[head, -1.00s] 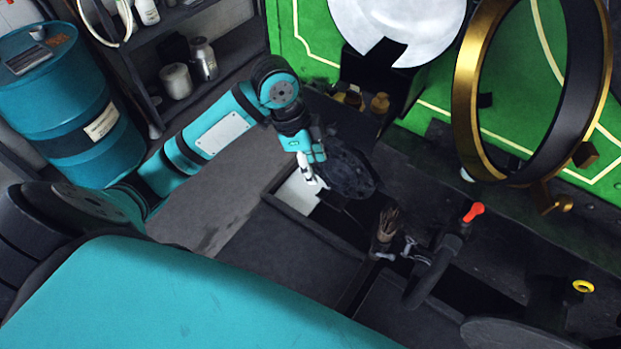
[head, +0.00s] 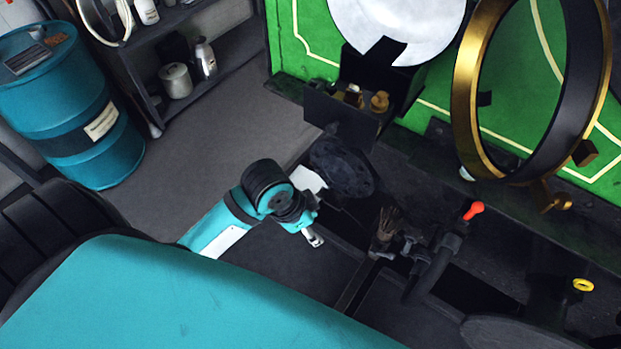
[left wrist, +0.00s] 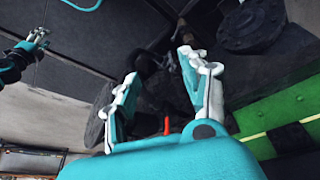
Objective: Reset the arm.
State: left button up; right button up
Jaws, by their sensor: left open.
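My left arm (head: 222,226) is bent close beside my teal body, low in the middle of the head view. My left gripper (head: 315,239) is small there, with its fingers partly hidden. In the left wrist view my left gripper (left wrist: 157,62) has its two fingers spread wide, with nothing between them. At the upper left of that view is another teal arm end with a small gripper (left wrist: 38,37), which looks like my right one; its jaws are too small to read. The head view does not show my right arm.
A brass hoop (head: 480,90) stands by the green tram side (head: 300,30). A blue drum (head: 70,105) and shelf are at the left. Floor between is clear.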

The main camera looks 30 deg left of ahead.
dwell(0.4)
pick_arm(q)
jog(key=s+a+f+n+y+b, duration=0.1)
jog(key=a+f+n+b, duration=0.15)
jog(key=f, duration=1.35)
jog(key=s+a+f+n+y+b, duration=0.15)
jog(key=f+b, duration=0.25)
jog(key=f, duration=1.2)
jog(key=s+a+f+g+b, duration=0.1)
jog(key=s+f+b, duration=0.5)
jog(key=s+f, duration=1.8)
jog(key=shift+s+a+n+g, duration=0.15)
jog(key=shift+a+n+g, duration=0.1)
jog(key=shift+n+g, duration=0.25)
